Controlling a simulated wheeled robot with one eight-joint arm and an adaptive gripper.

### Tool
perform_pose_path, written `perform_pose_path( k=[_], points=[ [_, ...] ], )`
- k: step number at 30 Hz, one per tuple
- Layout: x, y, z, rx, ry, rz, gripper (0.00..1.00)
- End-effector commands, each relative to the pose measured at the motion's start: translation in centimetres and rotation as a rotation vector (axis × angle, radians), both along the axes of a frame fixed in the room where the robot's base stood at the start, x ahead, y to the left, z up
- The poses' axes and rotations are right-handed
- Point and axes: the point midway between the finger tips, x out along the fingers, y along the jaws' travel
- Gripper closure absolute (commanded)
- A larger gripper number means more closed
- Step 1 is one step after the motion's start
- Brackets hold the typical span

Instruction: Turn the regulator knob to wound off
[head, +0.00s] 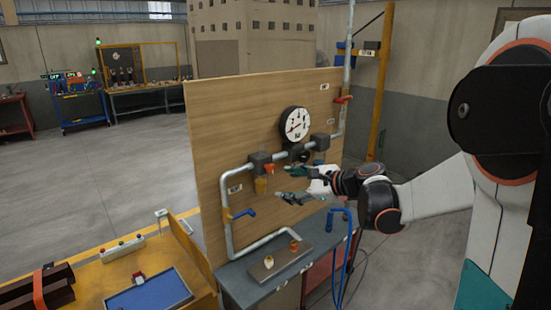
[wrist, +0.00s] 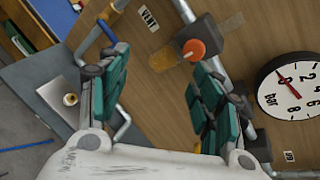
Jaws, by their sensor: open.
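A round white pressure gauge (head: 296,123) with a red needle is mounted on the upright wooden panel (head: 240,130); it also shows in the wrist view (wrist: 292,86), marked "bar". A dark round part, apparently the regulator knob (head: 304,156), sits just under the gauge, partly behind my gripper. In the wrist view my right-hand finger covers that area. My gripper (head: 290,185) is open and empty in front of the panel, with green finger pads apart in the wrist view (wrist: 157,68). An orange-red knob (wrist: 193,50) on a dark block shows between and beyond the fingers; I see no contact.
Grey pipe (head: 226,190) runs along the panel, with a blue handle (head: 244,213) and a red handle (head: 343,99). A yellowish bowl (head: 261,186) hangs below the left block. A grey bench (head: 240,277) with small fittings stands below. Blue hose (head: 341,250) hangs at the right.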

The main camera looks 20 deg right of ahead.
Motion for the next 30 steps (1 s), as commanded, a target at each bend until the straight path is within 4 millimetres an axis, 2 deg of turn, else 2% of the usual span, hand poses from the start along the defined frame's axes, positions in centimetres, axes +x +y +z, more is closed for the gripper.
perform_pose_path(
  k=[1, 3, 6, 9, 11, 14, 17, 30],
  points=[
    [0.6, -3.6, -0.1, 0.124, 0.000, -0.074, 0.41],
    [0.9, -7.5, 0.2, 0.304, -0.005, -0.152, 0.41],
    [0.7, -12.2, 0.6, 0.513, -0.019, -0.226, 0.41],
    [0.3, -15.2, 0.9, 0.652, -0.033, -0.266, 0.41],
    [0.1, -16.4, 0.9, 0.703, -0.039, -0.279, 0.41],
    [0.1, -17.0, 1.0, 0.742, -0.043, -0.285, 0.41],
    [0.9, -16.7, 1.0, 0.746, -0.042, -0.283, 0.41],
    [8.6, -13.8, 1.0, 0.741, -0.041, -0.281, 0.41]
  ],
)
